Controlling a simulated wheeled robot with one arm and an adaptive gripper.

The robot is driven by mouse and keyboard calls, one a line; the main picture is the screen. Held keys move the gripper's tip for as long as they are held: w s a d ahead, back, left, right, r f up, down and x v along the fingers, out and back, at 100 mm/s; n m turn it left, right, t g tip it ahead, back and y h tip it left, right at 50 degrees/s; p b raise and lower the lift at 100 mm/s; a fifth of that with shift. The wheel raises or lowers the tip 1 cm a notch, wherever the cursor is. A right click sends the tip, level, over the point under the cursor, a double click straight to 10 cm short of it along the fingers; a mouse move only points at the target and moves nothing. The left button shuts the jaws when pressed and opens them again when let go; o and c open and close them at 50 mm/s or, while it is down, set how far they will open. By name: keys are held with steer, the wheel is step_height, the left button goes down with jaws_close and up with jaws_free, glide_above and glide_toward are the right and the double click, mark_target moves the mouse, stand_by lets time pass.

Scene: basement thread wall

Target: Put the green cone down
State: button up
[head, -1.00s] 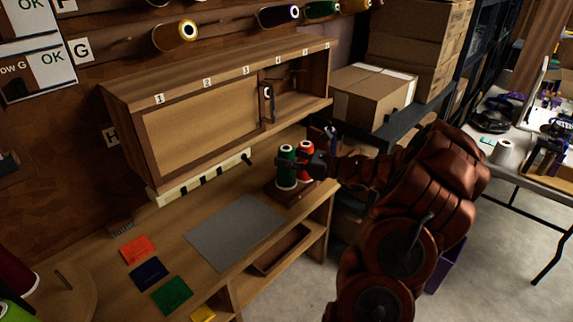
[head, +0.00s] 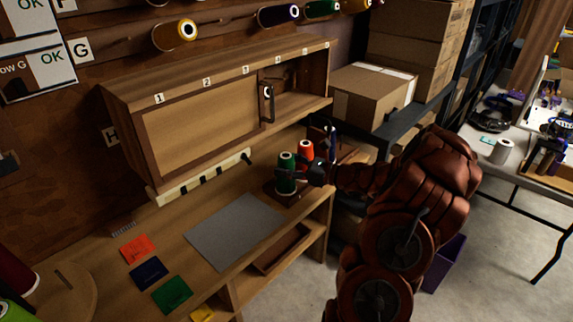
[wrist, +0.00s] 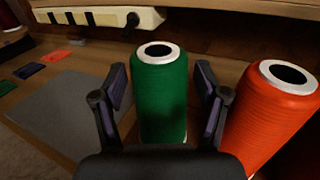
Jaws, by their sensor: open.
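The green cone (head: 286,176) stands upright on a dark wooden base (head: 271,189) near the right end of the workbench. In the wrist view the green cone (wrist: 160,95) stands between my two open fingers, with a small gap showing on each side near its upper part. My gripper (head: 308,173) is at the cone's right side in the head view. It also shows in the wrist view (wrist: 161,92). An orange-red cone (head: 306,150) stands just behind the green one, and in the wrist view it is close to my right finger (wrist: 275,105). The green cone's foot is partly hidden.
A grey mat (head: 233,231) lies left of the cones, mostly clear. Orange, blue and green cards (head: 172,294) lie at the left. A shelf cabinet (head: 205,130) with a sliding door overhangs the bench behind. A cardboard box (head: 372,95) stands to the right.

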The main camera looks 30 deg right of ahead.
steer(key=shift+r, duration=0.1)
steer(key=shift+s+d+r, duration=0.1)
steer(key=shift+s, duration=0.05)
steer(key=p+v, duration=0.4)
steer(key=v, duration=0.8)
steer(key=a+r+n+g+y, duration=0.2)
steer(key=a+r+n+g, duration=0.15)
steer(key=a, duration=0.55)
steer(key=a+r+n+g+y, duration=0.15)
steer(key=a+n+g, duration=0.3)
steer(key=a, duration=0.45)
steer(key=s+a+r+n+g+h, duration=0.1)
steer(key=s+a+n+g, duration=0.2)
steer(key=a, duration=0.3)
steer(key=s+a+r+n+g+h, duration=0.1)
steer(key=s+a+n+g, duration=0.1)
steer(key=s+a+n, duration=0.3)
steer(key=s+a+n+g+h, duration=0.4)
steer(key=s+a+n+h, duration=0.15)
steer(key=s+a, duration=0.3)
steer(key=s+d+f+n+h, duration=0.1)
steer(key=s+d+n+h, duration=0.5)
steer(key=s, duration=0.5)
steer(key=shift+s+n+t+h, duration=0.25)
steer(key=shift+n+t+h, duration=0.05)
steer(key=shift+n, duration=0.35)
